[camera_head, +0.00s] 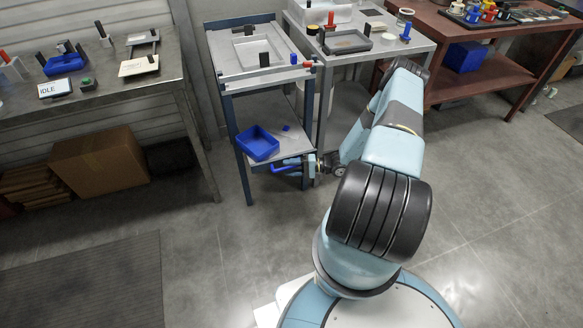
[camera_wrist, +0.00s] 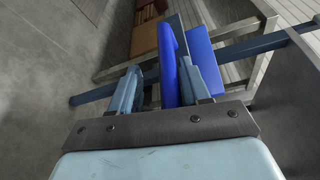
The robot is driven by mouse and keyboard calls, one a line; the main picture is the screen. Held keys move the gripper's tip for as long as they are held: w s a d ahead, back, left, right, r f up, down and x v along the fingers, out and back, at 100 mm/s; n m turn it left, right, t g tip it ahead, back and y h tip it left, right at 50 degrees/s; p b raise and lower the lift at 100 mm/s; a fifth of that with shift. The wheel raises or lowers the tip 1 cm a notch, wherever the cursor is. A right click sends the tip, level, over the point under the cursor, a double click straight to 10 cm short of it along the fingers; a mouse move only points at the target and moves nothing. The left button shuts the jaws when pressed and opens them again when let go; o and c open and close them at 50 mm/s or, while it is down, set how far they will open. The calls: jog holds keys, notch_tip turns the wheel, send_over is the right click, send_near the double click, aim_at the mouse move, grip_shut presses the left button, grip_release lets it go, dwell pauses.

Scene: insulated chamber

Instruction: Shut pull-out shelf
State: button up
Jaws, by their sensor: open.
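The pull-out shelf (camera_head: 280,113) is a grey board low in the blue-legged stand, under its table top. A blue bin (camera_head: 257,142) and a small blue block (camera_head: 286,128) lie on it. A blue handle (camera_head: 279,169) shows at the shelf's front edge. My gripper (camera_head: 290,167) is at that handle, low beside the stand. In the wrist view, my gripper (camera_wrist: 160,68) is open, with a bright blue bar (camera_wrist: 168,62), apparently the handle, between its fingers, closer to the right finger. Whether it touches a finger is unclear. The shelf's far end is hidden under the top.
The stand's top (camera_head: 255,62) holds a tray and small parts. A grey table (camera_head: 390,45) adjoins on the right. A metal workbench (camera_head: 110,85) stands left, with a cardboard box (camera_head: 98,163) beneath. The floor (camera_head: 220,250) in front is clear.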

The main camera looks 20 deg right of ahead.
jog(key=shift+d, duration=1.95)
jog(key=s+v, duration=0.1)
jog(key=v, duration=1)
jog(key=shift+s, duration=0.3)
jog(key=shift+d, duration=0.1)
jog(key=v, duration=1.3)
jog(key=shift+s+d, duration=0.3)
